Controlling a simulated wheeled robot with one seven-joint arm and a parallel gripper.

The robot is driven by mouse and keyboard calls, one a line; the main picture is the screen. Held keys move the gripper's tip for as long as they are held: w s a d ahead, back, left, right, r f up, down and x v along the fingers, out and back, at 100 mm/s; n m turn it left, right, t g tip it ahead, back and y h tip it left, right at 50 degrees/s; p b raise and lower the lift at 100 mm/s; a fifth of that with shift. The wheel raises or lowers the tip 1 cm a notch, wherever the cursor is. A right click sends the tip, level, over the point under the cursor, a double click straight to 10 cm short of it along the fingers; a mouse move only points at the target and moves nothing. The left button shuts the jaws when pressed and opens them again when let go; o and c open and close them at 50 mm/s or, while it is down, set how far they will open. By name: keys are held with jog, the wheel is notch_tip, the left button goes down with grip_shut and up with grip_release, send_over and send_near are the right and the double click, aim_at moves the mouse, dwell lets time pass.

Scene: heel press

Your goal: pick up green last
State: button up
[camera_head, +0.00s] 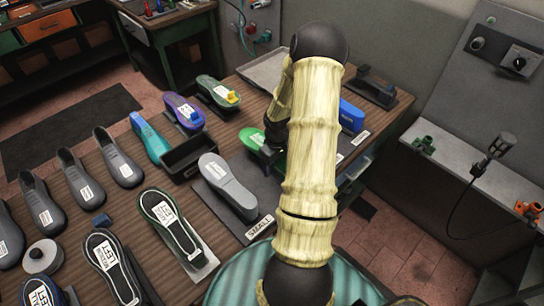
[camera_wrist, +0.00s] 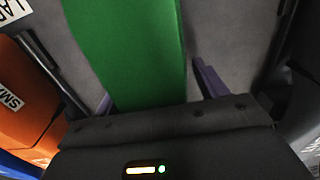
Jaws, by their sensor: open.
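The green last (camera_head: 252,138) lies on the dark grey mat on the bench, partly hidden behind my arm in the head view. In the wrist view the green last (camera_wrist: 130,50) fills the middle as a broad green band. My gripper (camera_wrist: 155,88) is open, with one purplish finger on each side of the green last. The left finger looks close to its side, and a small gap shows at the right finger. I cannot tell whether either touches. In the head view most of my gripper is hidden by the arm.
A grey last (camera_head: 227,182) stands on the mat nearer me, by a "SMALL" label (camera_head: 260,228). A blue block (camera_head: 351,115) is right of my arm. An orange thing (camera_wrist: 35,100) is left in the wrist view. A black tray (camera_head: 188,156) and several shoes crowd the bench's left.

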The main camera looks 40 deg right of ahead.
jog(key=shift+s+d, duration=0.1)
jog(key=shift+s, duration=0.1)
jog(key=c, duration=0.9)
jog(key=shift+w, duration=0.15)
jog(key=c, duration=0.4)
jog(key=shift+r, duration=0.2)
notch_tip(320, 180, up, 10)
jog(key=shift+f+b, duration=0.15)
jog(key=shift+b, duration=0.55)
